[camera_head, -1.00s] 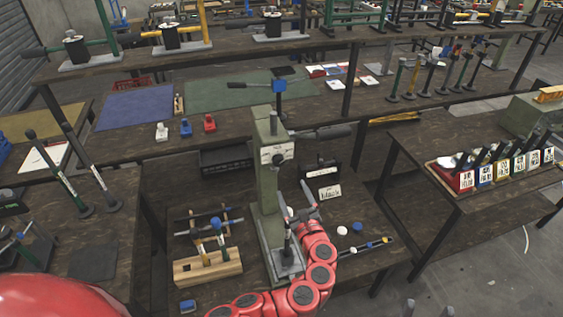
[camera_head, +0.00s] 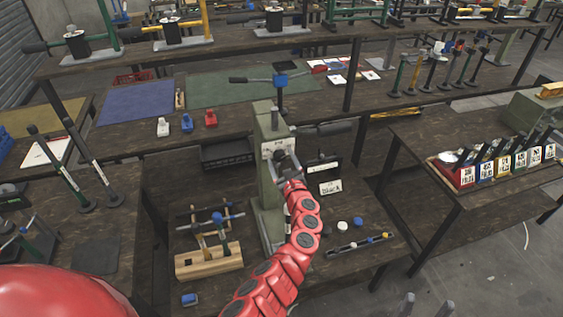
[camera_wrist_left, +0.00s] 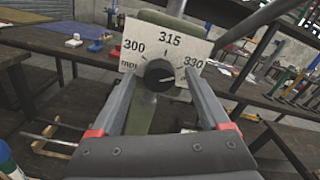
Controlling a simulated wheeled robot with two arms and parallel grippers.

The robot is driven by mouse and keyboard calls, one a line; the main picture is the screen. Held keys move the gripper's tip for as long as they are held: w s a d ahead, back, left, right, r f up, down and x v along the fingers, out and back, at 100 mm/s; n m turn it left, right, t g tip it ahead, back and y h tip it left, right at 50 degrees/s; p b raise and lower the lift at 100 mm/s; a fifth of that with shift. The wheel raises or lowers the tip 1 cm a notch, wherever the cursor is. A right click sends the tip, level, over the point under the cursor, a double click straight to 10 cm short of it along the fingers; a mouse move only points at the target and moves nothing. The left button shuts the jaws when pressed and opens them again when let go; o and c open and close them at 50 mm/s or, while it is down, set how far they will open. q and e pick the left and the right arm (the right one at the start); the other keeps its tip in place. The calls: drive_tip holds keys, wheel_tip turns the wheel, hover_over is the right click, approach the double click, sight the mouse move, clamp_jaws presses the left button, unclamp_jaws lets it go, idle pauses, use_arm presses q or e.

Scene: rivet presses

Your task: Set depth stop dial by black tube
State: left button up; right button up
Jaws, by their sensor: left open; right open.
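The depth stop dial is a black knob (camera_wrist_left: 159,75) on a white scale plate (camera_wrist_left: 168,42) reading 300, 315 and 330. The knob's exact setting is too small to read surely. In the head view the plate (camera_head: 268,150) is on the green press column (camera_head: 266,190), partly hidden by my gripper. My left gripper (camera_head: 284,160) is open at the plate; in the wrist view its fingertips (camera_wrist_left: 159,82) stand either side of the knob with gaps. My right gripper (camera_head: 427,305) is open at the bottom edge, empty. A card (camera_head: 330,187) reads "black"; I cannot pick out a black tube surely.
A wooden block (camera_head: 208,263) with upright tools stands left of the press. White and blue caps (camera_head: 350,223) and a narrow strip (camera_head: 357,245) lie right of it. A lever (camera_head: 322,129) juts right from the column. Colour-labelled holders (camera_head: 505,165) stand on the right table.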

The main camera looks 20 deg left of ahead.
use_arm(q)
drive_tip(key=shift+a, duration=0.1)
clamp_jaws()
idle(0.5)
